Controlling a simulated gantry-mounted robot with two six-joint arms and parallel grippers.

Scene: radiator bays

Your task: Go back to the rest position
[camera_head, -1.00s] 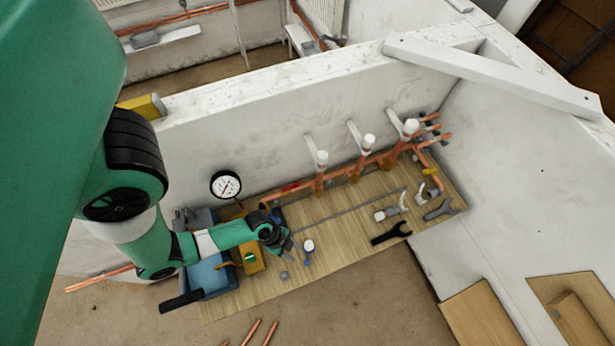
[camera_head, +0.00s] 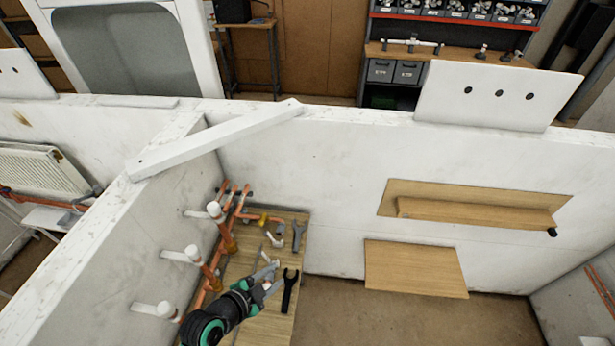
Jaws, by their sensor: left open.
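My left gripper (camera_head: 268,286) shows at the lower middle of the head view, its dark and green wrist coming up from the bottom edge. Its grey fingers are open above the wooden bench top (camera_head: 262,330). A small pale item shows close to the fingers; I cannot tell whether it lies between them or beneath them. A black open-ended spanner (camera_head: 289,291) lies just right of the fingers. My right gripper is not in view.
Copper pipes (camera_head: 224,238) with white-capped ends (camera_head: 193,252) stand along the wall left of the gripper. A grey wrench (camera_head: 298,234) lies at the bench's far end. A white slanted beam (camera_head: 215,140) crosses the wall tops. Bare floor (camera_head: 400,318) lies to the right.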

